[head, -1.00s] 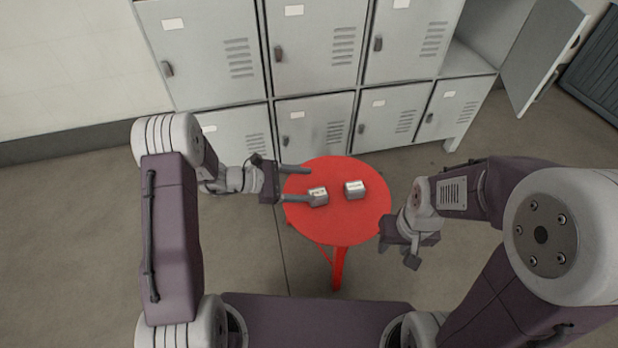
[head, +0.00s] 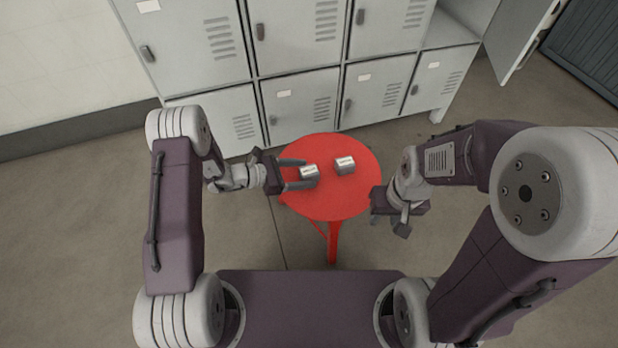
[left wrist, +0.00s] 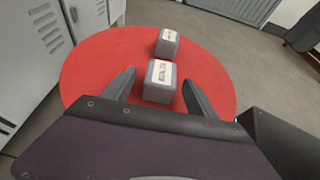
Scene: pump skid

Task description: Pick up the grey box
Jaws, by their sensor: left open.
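Two small grey boxes with pale labels stand on a round red table (head: 335,205). The left one (head: 309,172) is nearer my left gripper; the other (head: 344,165) stands a little to its right. My left gripper (head: 299,173) is open, its fingers pointing right on either side of the left box. In the left wrist view the nearer box (left wrist: 160,82) lies between and just ahead of the fingertips, and the other box (left wrist: 167,42) is beyond it. Whether the fingers touch the box is unclear. My right gripper (head: 388,222) hangs off the table's right edge; its jaw opening is unclear.
Grey lockers (head: 300,105) stand behind the table, one upper door (head: 515,35) open at the right. The red tabletop is clear apart from the boxes. Floor is open on both sides of the table.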

